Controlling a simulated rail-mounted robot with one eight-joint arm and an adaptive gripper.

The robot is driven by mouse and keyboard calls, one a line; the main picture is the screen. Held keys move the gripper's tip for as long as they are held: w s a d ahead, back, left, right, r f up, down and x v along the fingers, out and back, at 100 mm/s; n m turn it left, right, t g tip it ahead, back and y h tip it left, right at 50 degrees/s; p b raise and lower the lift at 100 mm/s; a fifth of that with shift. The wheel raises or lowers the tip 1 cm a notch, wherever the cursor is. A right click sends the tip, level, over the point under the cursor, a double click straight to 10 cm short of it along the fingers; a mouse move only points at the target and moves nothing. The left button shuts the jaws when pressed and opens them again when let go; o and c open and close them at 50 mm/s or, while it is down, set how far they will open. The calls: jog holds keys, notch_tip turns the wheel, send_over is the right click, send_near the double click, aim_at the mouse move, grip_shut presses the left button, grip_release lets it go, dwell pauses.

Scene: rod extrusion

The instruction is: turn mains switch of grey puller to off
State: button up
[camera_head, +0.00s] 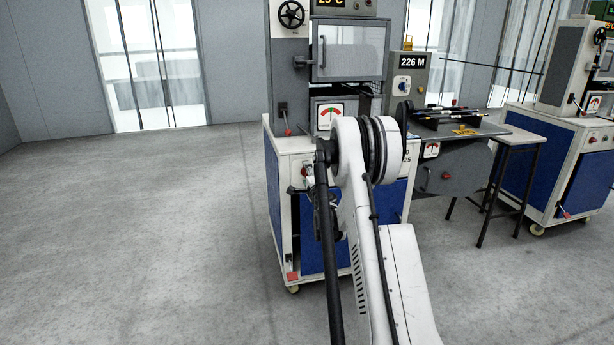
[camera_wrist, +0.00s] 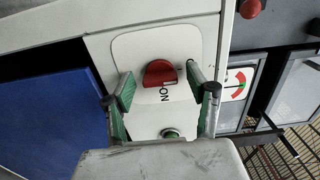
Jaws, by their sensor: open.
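The red rotary mains switch (camera_wrist: 160,73) sits on a white plate (camera_wrist: 128,43) on the machine's light panel in the wrist view. The letters "ON" beside it appear turned sideways. My gripper (camera_wrist: 160,79) is open, with one green-padded finger on each side of the switch and a visible gap to it. In the head view, my gripper (camera_head: 318,197) is at the front of the white and blue cabinet (camera_head: 312,255), partly hidden by my arm.
A green button (camera_wrist: 170,133) is close to my gripper in the wrist view. A red knob (camera_wrist: 250,8) and a red-green dial (camera_wrist: 238,83) lie to the right. A grey box reading "226 M" (camera_head: 411,75) stands behind my arm. The floor (camera_head: 130,220) at left is clear.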

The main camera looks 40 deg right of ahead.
jog(key=v, duration=1.2)
jog(key=w+a+r+n+y, duration=0.1)
jog(key=a+r+n+y, duration=0.15)
jog(key=a+r, duration=0.4)
jog(key=w+a+r+n+y, duration=0.1)
jog(key=a+r+n+y, duration=0.2)
jog(key=a, duration=0.6)
jog(key=s+a+r+n+g+y, duration=0.1)
jog(key=s+a+r+n+y, duration=0.2)
jog(key=a, duration=0.5)
jog(key=s+a+r+n+g, duration=0.1)
jog(key=s+a+r+n, duration=0.3)
jog(key=a, duration=0.5)
jog(key=s+a+f+n+g+y, duration=0.1)
jog(key=s+a+n+g, duration=0.4)
jog(key=s+a, duration=0.65)
jog(key=s+a+f+n+g+h, duration=0.1)
jog(key=s+f+n, duration=0.2)
jog(key=s, duration=0.6)
jog(key=s+a+f+n+g+h, duration=0.1)
jog(key=s+f+n, duration=0.15)
jog(key=s, duration=0.75)
notch_tip(320, 180, up, 16)
jog(key=p, duration=1.6)
jog(key=shift+w+r, duration=0.1)
jog(key=shift+r, duration=0.05)
